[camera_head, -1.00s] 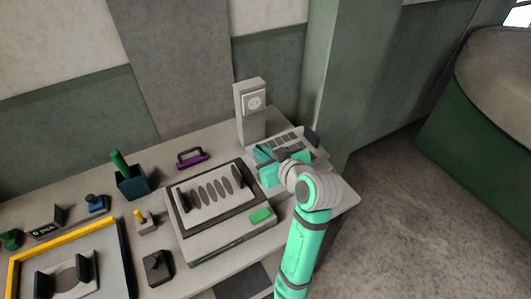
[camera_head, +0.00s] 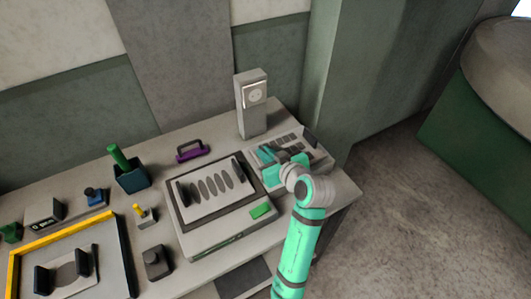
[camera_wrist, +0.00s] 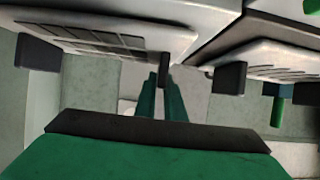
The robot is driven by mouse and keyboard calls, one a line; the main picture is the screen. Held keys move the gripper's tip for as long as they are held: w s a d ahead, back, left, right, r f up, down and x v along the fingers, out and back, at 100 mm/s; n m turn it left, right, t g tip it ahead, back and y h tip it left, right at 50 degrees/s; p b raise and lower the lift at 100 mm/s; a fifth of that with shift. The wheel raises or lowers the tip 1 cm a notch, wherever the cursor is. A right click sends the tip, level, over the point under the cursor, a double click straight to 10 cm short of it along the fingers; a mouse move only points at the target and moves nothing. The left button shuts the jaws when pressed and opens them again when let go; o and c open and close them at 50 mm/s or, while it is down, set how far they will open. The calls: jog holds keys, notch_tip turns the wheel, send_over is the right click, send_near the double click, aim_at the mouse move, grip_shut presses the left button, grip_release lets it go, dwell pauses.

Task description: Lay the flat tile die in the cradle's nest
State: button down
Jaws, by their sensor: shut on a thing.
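The flat tile die (camera_head: 289,141), a pale plate with rows of grey rectangles and a black block at each end, is at the bench's right end. It also shows in the wrist view (camera_wrist: 95,42). My gripper (camera_head: 268,155) is shut at its left end, covering that black block in the head view. In the wrist view the fingers (camera_wrist: 162,92) meet at that block (camera_wrist: 165,70). A grey block-like base shows under the die; whether the die touches it I cannot tell. Which holder is the cradle is not clear.
A grey machine (camera_head: 222,240) holding an oval-slotted die (camera_head: 207,200) stands just left. A socket post (camera_head: 252,115) rises behind. A yellow-edged tray (camera_head: 128,255) with another die lies far left. A purple handle (camera_head: 192,150) and a dark box (camera_head: 132,180) are behind.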

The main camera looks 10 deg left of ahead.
jog(key=c, duration=1.8)
grip_release()
jog(key=shift+f, duration=0.1)
jog(key=shift+c, duration=0.2)
